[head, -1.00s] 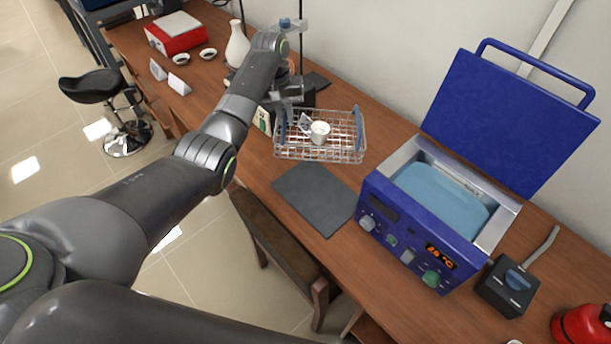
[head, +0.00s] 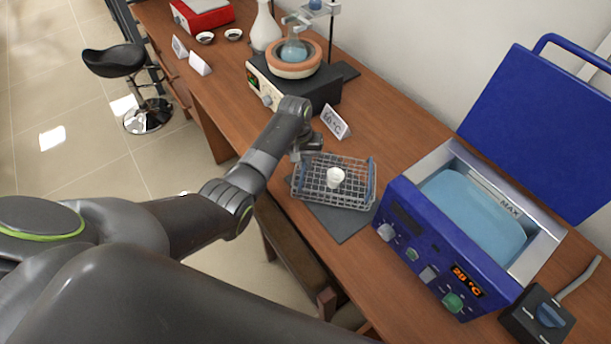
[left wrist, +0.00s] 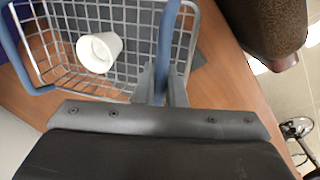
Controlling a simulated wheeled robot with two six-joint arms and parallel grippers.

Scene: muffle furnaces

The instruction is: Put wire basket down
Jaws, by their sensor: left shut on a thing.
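The wire basket (head: 352,200) has blue handles at its two ends and a white cup (head: 335,177) inside. My left gripper (head: 306,152) is shut on the basket's left-end blue handle. In the left wrist view the fingers (left wrist: 160,88) close around that handle, and the cup (left wrist: 99,52) leans in the basket (left wrist: 125,18). The basket is over or on the dark grey mat (head: 345,226); I cannot tell whether it touches. My right gripper is not in view.
The blue water bath (head: 420,240) with its lid (head: 535,125) raised stands close to the basket's right. A hotplate (head: 290,85) with a flask (head: 293,50) and a sign (head: 336,122) stand behind. A stool (head: 115,62) is at far left.

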